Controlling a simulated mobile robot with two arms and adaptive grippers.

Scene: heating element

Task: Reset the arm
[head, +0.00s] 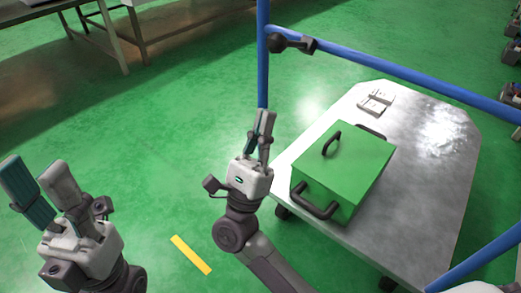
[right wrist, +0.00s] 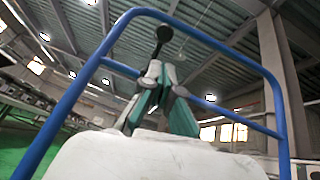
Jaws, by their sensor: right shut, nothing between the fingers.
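My left gripper (head: 38,172) is at the lower left of the head view, above the green floor. Its two fingers stand apart, with nothing between them. My right gripper (head: 264,120) is near the middle of the head view, pointing up and away, left of the metal cart in the picture. Its fingers are closed together and hold nothing. In the right wrist view, the fingers (right wrist: 157,72) meet at their tips in front of the blue frame. No other task object is named.
A metal cart (head: 425,190) with a blue tubular frame (head: 400,71) stands at the right. It bears a green box (head: 354,155) with black handles and small light-coloured pieces (head: 375,101). A table (head: 105,30) stands at the top left. The floor between is clear, with a yellow strip (head: 191,255).

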